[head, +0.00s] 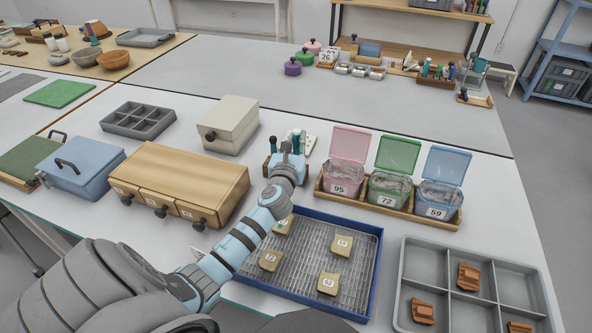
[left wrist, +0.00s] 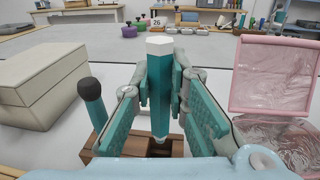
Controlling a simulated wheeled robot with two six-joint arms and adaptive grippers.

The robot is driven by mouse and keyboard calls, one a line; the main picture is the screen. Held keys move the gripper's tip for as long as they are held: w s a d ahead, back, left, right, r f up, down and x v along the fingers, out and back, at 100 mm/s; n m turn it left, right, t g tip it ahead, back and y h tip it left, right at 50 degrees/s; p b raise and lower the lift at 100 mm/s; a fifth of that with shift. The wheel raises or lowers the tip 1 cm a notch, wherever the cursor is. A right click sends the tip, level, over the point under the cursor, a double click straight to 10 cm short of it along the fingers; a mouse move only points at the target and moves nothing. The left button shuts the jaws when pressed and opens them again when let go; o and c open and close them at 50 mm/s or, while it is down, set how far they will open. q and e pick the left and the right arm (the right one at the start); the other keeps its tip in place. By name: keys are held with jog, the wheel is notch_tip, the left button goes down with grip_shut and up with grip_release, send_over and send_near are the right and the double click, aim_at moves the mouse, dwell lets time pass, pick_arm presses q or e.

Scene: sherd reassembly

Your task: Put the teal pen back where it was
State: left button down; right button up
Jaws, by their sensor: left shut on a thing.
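The teal pen (left wrist: 160,95) is a six-sided stick with a white top, upright between the fingers of my left gripper (left wrist: 163,88). The gripper is shut on it. A wooden holder (left wrist: 105,158) with dark openings is below. The pen's lower end appears over an opening; I cannot tell whether it is inside. Another teal tool with a black round top (left wrist: 92,100) stands in the holder, left of the pen. In the head view my left gripper (head: 290,153) is at the holder, which is mostly hidden behind it. My right gripper is not in view.
Pink, green and blue lidded bins (head: 440,201) stand right of the gripper. A cream box (head: 229,122) and a wooden drawer unit (head: 180,175) are on the left. A blue-rimmed tray (head: 375,260) with sherds and a grey compartment tray (head: 484,250) are nearer.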

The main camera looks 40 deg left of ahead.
pick_arm(q)
notch_tip(320, 180, down, 6)
jog(key=b, duration=0.3)
jog(key=shift+r, duration=0.35)
jog(key=shift+w+f+b, duration=0.1)
jog(key=shift+f+b, duration=0.35)
jog(key=shift+f, duration=0.15)
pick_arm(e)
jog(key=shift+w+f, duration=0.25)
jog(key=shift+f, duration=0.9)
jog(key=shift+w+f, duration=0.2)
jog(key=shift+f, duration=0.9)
pick_arm(q)
jog(key=c, duration=1.6)
grip_release()
jog(key=shift+r, duration=0.2)
jog(key=shift+r+p, duration=0.5)
jog(key=shift+p, duration=0.1)
jog(key=p+v, duration=0.2)
jog(key=v, duration=1)
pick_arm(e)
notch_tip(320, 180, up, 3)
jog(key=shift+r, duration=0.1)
